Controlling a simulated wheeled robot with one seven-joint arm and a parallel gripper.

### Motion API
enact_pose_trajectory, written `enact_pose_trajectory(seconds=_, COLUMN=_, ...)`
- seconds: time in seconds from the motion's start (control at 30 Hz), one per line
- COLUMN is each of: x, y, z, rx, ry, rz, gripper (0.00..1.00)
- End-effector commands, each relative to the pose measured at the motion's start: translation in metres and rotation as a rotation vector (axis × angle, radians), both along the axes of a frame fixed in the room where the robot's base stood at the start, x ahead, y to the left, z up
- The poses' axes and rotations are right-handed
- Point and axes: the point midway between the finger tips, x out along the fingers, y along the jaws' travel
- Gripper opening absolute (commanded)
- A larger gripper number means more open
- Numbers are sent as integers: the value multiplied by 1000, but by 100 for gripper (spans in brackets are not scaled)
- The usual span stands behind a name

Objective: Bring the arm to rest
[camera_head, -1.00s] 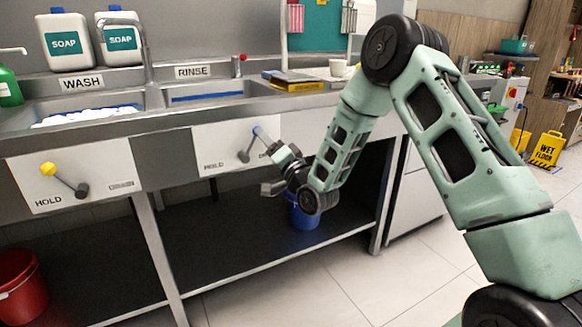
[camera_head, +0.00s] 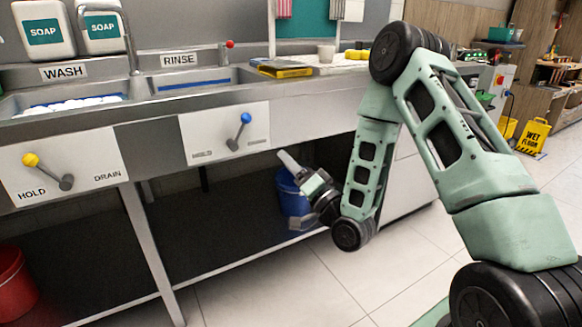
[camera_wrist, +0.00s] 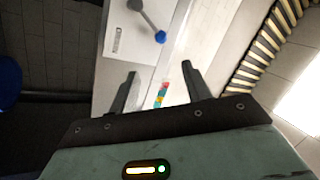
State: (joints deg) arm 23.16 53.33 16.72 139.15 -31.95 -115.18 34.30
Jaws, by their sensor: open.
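My gripper (camera_head: 290,190) is in front of the sink counter, below the front panel's edge and near the blue bucket. In the wrist view my gripper (camera_wrist: 160,84) has its two fingers spread apart with nothing between them. My green arm bends down from a high elbow at the right of the head view. The blue-knobbed lever (camera_head: 239,132) on the rinse panel stands apart from my gripper, up and to its left. It also shows in the wrist view (camera_wrist: 150,22), beyond the fingers.
The steel counter (camera_head: 330,100) runs above my gripper. A blue bucket (camera_head: 291,198) stands right behind it on the lower shelf. A yellow-knobbed lever (camera_head: 50,172) is at the left. A red bucket (camera_head: 14,285) is at lower left. The tiled floor (camera_head: 290,285) in front is clear.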

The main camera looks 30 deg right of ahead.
Motion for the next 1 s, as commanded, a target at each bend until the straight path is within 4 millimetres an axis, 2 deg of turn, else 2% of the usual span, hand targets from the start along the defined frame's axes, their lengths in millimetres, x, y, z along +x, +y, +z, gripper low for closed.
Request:
enact_pose_trajectory(seconds=0.33, x=1, y=0, z=0, rx=0, ry=1, rz=1, gripper=48)
enact_pose_trajectory(seconds=0.47, x=5, y=14, z=0, rx=-48, ry=37, rz=23, gripper=48)
enact_pose_trajectory(seconds=0.57, x=12, y=42, z=-2, rx=-150, ry=117, rz=68, gripper=48)
enact_pose_trajectory(seconds=0.63, x=15, y=68, z=-7, rx=-254, ry=196, rz=111, gripper=48)
enact_pose_trajectory(seconds=0.77, x=11, y=112, z=-17, rx=-463, ry=352, rz=190, gripper=48)
enact_pose_trajectory(seconds=0.87, x=-4, y=140, z=-26, rx=-620, ry=469, rz=252, gripper=48)
enact_pose_trajectory(seconds=1.0, x=-36, y=169, z=-33, rx=-831, ry=622, rz=341, gripper=48)
